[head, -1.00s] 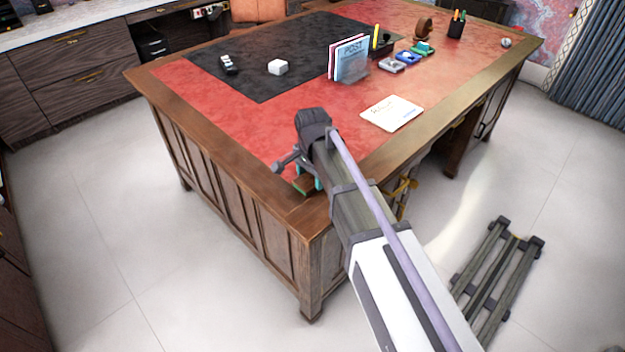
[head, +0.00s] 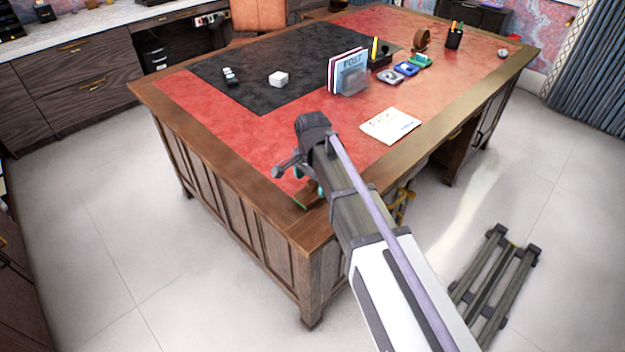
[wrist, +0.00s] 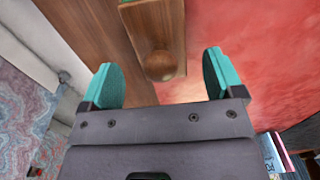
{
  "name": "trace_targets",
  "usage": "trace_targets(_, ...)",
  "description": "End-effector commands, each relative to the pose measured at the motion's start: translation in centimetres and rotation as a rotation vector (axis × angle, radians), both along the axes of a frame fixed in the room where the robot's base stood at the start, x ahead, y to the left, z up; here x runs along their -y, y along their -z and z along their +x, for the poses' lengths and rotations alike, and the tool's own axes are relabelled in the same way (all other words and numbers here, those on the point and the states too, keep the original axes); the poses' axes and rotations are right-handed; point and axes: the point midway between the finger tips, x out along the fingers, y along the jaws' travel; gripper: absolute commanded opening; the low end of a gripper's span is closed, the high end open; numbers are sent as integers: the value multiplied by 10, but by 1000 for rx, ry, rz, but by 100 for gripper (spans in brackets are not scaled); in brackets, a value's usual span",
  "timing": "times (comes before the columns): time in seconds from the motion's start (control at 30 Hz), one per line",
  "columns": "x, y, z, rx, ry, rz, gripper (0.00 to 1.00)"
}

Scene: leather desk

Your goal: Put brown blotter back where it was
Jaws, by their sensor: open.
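The brown blotter (wrist: 155,35) is a wooden block with a round knob and a thin green edge. It lies on the wooden border at the desk's near corner, and in the head view (head: 308,196) my arm partly covers it. My gripper (wrist: 162,68) is open above it, its teal fingers apart with the knob between them in the wrist view. I cannot tell how far above the knob the fingertips are. In the head view my gripper (head: 305,180) is at the near corner, mostly hidden by my own wrist.
The desk's red leather (head: 215,105) is clear near my gripper. A paper (head: 390,125) lies to the right.

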Motion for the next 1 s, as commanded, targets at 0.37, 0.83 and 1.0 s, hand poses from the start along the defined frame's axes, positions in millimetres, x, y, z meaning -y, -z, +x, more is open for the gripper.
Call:
trace_targets(0.37,-1,-87,-1,0,0,0,87)
trace_targets(0.83,110,-83,-91,-8,-374,-1,87)
trace_targets(1.0,174,-83,-161,-12,-720,2,87)
